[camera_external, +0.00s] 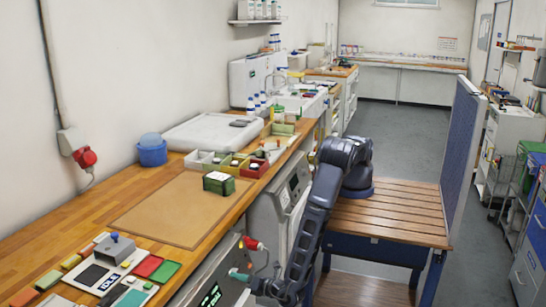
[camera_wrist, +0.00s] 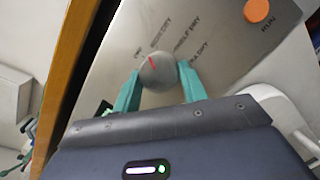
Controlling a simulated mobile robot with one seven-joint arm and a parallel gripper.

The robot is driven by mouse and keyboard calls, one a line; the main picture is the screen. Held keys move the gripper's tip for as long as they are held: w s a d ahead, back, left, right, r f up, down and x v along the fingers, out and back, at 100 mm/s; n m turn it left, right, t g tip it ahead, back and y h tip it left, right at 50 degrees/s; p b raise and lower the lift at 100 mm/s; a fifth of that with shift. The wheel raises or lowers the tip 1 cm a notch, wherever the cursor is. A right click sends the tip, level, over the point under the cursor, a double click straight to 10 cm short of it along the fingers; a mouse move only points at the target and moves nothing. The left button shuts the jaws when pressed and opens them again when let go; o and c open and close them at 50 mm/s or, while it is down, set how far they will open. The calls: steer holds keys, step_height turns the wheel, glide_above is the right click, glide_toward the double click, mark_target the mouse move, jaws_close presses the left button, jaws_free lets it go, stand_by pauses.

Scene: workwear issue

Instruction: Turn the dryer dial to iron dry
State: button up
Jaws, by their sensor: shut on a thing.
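The dryer dial (camera_wrist: 158,72) is a round grey knob with a red pointer line, on a grey panel (camera_wrist: 215,55) in the wrist view. My gripper (camera_wrist: 158,80) is shut on it, one teal finger on each side. The pointer slants up and left, toward the printed labels above the knob. The lettering is small and tilted; one label seems to end in "DRY", and I cannot tell exactly which the pointer meets. In the external view my gripper (camera_external: 238,284) is low at the front of an appliance with a green display (camera_external: 210,296); the dial is not clear there.
An orange round button (camera_wrist: 257,10) sits on the panel, right of the dial. The wooden worktop (camera_external: 90,225) runs above the appliances, with a green box (camera_external: 218,183) and trays. A slatted bench (camera_external: 390,212) stands right of my arm.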

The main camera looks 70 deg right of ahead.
steer(key=shift+a+m+g+h, duration=0.1)
steer(key=shift+m+g+h, duration=0.3)
steer(key=shift+m, duration=1.1)
steer(key=o, duration=1)
steer(key=v, duration=1)
steer(key=shift+s+a+r, duration=0.1)
steer(key=shift+s, duration=0.3)
